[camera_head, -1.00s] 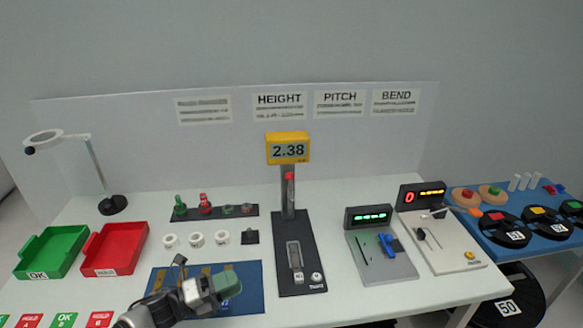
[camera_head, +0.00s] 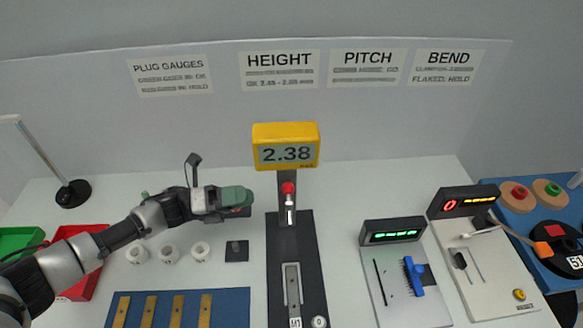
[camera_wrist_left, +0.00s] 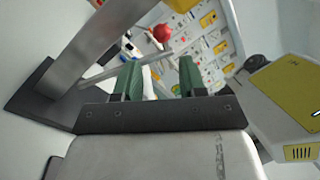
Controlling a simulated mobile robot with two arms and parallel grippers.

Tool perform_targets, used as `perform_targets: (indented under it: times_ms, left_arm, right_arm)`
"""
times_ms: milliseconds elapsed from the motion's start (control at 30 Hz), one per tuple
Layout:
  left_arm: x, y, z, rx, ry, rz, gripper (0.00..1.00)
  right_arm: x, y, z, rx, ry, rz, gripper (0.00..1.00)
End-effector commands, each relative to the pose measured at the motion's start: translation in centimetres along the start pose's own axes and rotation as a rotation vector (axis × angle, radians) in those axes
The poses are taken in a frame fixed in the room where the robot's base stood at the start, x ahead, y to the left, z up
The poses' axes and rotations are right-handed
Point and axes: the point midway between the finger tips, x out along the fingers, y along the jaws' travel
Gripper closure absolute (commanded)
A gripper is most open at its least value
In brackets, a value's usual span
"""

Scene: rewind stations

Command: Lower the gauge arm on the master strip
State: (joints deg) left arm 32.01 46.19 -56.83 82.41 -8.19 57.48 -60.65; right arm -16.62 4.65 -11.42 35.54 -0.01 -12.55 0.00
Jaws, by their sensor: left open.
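The height gauge has a black base (camera_head: 311,250), an upright column and a yellow readout (camera_head: 286,147) showing 2.38. A red knob (camera_head: 288,188) is in front of the column with a pale shaft below it. A metal strip (camera_head: 292,285) lies along the base; I cannot read its label for certain. My left gripper (camera_head: 248,200) has green fingers and is just left of the knob. In the left wrist view the fingers (camera_wrist_left: 160,78) are apart and empty. The red knob (camera_wrist_left: 162,33) shows beyond them, not touching. My right gripper is not in view.
Lit pitch (camera_head: 393,236) and bend (camera_head: 465,203) stations stand to the right. White rings (camera_head: 168,253) and a blue mat (camera_head: 180,310) with brass strips lie below my left arm. Red (camera_head: 75,290) and green trays are at the left.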

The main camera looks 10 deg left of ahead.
Motion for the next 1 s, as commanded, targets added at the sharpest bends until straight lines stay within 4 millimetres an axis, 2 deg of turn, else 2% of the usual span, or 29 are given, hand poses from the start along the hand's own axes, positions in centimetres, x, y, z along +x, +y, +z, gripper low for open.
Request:
perform_targets:
  times_ms: [33,167,400,600,767,1000]
  left_arm:
    - [0.5,-0.2,0.1,0.0,0.001,-0.003,0.59]
    - [2.5,-0.4,0.3,0.002,0.001,-0.004,0.59]
    - [7.1,-0.4,0.3,0.0,0.0,-0.003,0.59]
    - [9.7,-0.2,0.2,0.0,-0.001,-0.002,0.59]
    - [10.5,-0.1,0.1,0.0,0.0,-0.001,0.59]
    - [10.6,0.0,0.0,0.001,-0.001,0.0,0.59]
  right_arm:
    - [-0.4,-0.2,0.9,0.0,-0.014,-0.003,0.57]
    - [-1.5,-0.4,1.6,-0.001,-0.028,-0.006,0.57]
    - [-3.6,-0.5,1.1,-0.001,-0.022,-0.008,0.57]
    - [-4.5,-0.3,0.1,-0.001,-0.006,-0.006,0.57]
    - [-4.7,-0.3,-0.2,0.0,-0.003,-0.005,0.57]
    - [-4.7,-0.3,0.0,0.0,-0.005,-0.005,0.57]
